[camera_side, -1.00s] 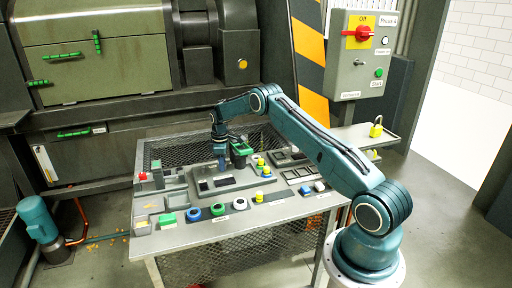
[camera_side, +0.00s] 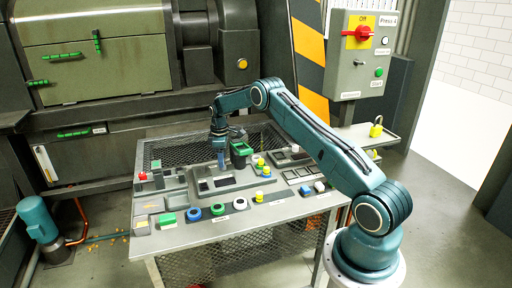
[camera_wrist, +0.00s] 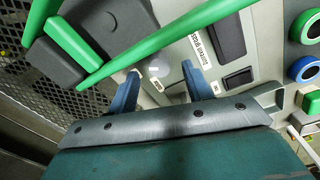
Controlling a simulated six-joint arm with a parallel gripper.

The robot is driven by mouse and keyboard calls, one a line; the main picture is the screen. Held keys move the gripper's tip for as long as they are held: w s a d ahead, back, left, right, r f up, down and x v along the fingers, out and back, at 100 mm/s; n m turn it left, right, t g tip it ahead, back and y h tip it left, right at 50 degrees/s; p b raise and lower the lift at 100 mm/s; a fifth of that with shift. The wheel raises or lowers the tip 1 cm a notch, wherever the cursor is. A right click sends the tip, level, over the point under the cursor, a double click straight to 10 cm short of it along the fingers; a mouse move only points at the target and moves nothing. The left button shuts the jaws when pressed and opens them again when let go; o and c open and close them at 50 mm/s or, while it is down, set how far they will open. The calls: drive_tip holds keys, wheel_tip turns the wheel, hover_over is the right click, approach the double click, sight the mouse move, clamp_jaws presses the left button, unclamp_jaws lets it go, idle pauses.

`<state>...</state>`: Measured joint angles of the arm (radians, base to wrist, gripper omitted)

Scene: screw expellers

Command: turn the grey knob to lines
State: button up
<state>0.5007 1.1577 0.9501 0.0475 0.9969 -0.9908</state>
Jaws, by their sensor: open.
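In the side view, my gripper (camera_side: 221,163) points down over the raised grey panel at the back middle of the control table (camera_side: 235,231). In the wrist view, my gripper (camera_wrist: 159,73) shows two blue fingers spread apart with nothing held between them. A small pale round spot shows on the panel near the fingertips; I cannot tell whether it is part of a knob. A small pale grey-white knob (camera_side: 319,186) stands at the table's right front, away from my gripper. I cannot tell for sure which part is the grey knob, and no lines can be made out.
In the wrist view, a long green bar (camera_wrist: 165,42) crosses close above the fingers, with dark blocks at left. Blue (camera_side: 194,214), green (camera_side: 218,209) and yellow (camera_side: 259,197) knobs line the table's front.

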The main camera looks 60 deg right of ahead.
wheel_tip(320, 180, up, 11)
drive_tip(key=shift+s+a, duration=0.15)
drive_tip(key=shift+a, duration=0.1)
idle(0.6)
drive_tip(key=a+m+h, duration=0.1)
drive_tip(key=m, duration=0.6)
drive_tip(key=a+m+h, duration=0.1)
drive_tip(key=a+m, duration=0.1)
drive_tip(key=m, duration=0.6)
drive_tip(key=a+f+m+h, duration=0.1)
drive_tip(key=a+m+h, duration=0.1)
drive_tip(key=m, duration=0.5)
drive_tip(key=shift+w, duration=0.4)
drive_tip(key=x, duration=1.3)
drive_tip(key=shift+s+d+f, duration=0.1)
drive_tip(key=shift+s+f, duration=0.1)
drive_tip(key=shift+f, duration=0.1)
